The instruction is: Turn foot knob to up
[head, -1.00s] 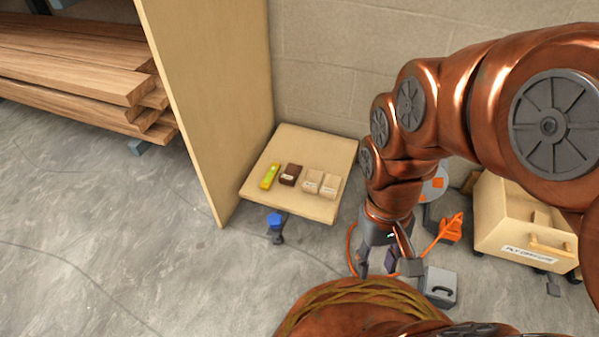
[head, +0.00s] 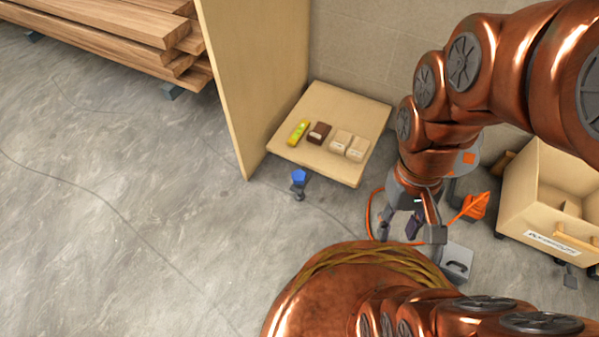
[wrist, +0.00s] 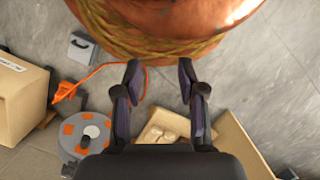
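A blue knob (head: 299,176) on a dark stem sits low at the front of a small wooden table (head: 330,165), close to the floor. I take it to be the foot knob; which way it is turned is too small to tell. My gripper (head: 411,230) hangs to the right of the knob and the table, apart from both, pointing down. In the wrist view my gripper (wrist: 160,75) has its two fingers spread with nothing between them. My own copper body shows beyond the fingertips there.
A yellow level-like item (head: 299,132), a brown block (head: 319,133) and two pale blocks (head: 349,146) lie on the table. A wooden panel (head: 255,80) stands left. A cable reel (wrist: 85,135), orange cord, grey case (head: 457,262) and wooden box (head: 545,200) are right. Floor left is clear.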

